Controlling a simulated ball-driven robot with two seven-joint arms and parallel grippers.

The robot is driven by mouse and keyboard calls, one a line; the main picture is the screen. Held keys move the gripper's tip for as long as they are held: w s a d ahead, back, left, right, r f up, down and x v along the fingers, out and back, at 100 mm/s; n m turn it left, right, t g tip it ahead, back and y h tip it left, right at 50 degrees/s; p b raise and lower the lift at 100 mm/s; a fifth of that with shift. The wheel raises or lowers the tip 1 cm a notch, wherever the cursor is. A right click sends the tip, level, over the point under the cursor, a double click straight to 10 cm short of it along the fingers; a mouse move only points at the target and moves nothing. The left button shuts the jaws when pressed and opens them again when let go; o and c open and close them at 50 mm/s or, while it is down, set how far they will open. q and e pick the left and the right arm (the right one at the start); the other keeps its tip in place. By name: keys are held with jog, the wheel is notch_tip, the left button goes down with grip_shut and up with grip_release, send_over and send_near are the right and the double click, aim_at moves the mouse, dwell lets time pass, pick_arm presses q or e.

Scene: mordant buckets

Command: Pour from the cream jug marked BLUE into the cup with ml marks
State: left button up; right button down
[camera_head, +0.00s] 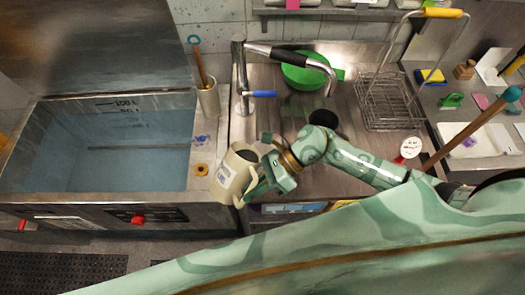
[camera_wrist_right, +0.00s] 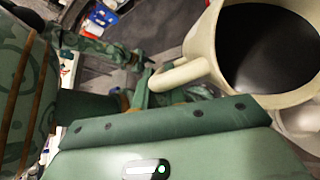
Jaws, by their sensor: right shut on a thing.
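The wrist view shows the jug's wide mouth and dark inside (camera_wrist_right: 268,50). A pale rounded thing (camera_wrist_right: 302,125) shows partly below the jug there; I cannot tell whether it is the cup. No cup with ml marks shows clearly in the head view. My left gripper is not in view.
The steel vat (camera_head: 110,205) with blue liquid stands at left. A tap (camera_head: 240,75), a green bowl (camera_head: 302,75) and a wire basket (camera_head: 388,103) stand behind my right arm. An orange ring (camera_head: 201,169) and a holder with a stick (camera_head: 208,101) are near the jug.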

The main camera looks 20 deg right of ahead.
jog(key=shift+d+b, duration=0.2)
jog(key=shift+b, duration=0.15)
jog(key=shift+y, duration=0.3)
